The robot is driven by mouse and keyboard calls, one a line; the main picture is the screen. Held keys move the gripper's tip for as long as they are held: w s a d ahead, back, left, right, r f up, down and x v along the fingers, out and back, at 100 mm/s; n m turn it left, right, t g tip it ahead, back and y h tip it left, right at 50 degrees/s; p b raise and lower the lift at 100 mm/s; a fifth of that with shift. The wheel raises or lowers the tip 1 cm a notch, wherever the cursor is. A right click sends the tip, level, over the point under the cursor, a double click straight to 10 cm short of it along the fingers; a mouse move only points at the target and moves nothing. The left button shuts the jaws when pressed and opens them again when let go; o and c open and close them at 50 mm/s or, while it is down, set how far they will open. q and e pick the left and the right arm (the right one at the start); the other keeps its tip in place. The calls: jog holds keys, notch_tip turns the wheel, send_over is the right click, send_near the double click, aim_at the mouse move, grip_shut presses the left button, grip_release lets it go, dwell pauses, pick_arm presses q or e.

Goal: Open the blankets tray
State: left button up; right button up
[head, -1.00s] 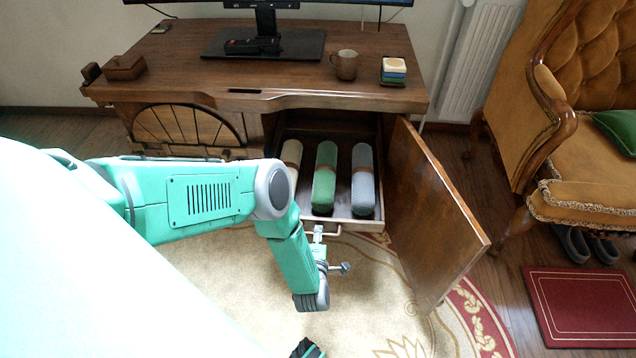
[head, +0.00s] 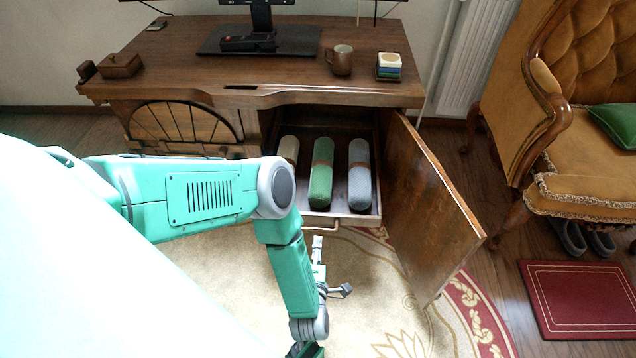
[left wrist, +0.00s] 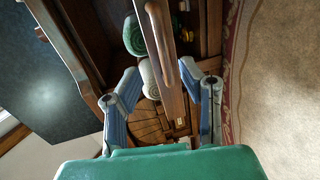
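The blankets tray (head: 340,221) is a wooden drawer pulled part way out of the desk's right compartment. It holds a cream roll (head: 289,150), a green roll (head: 321,172) and a grey roll (head: 360,174). A bar handle (head: 322,229) is on its front. My right gripper is not in view.
The wooden door (head: 430,210) stands swung open right of the tray. The desk top (head: 190,60) carries a monitor stand, a mug (head: 339,60) and a small box (head: 120,65). An armchair (head: 570,150) stands at right.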

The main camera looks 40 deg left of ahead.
pick_arm(q)
jog(key=v, duration=0.4)
jog(key=shift+w+d, duration=0.1)
jog(key=shift+d, duration=0.05)
dwell(0.4)
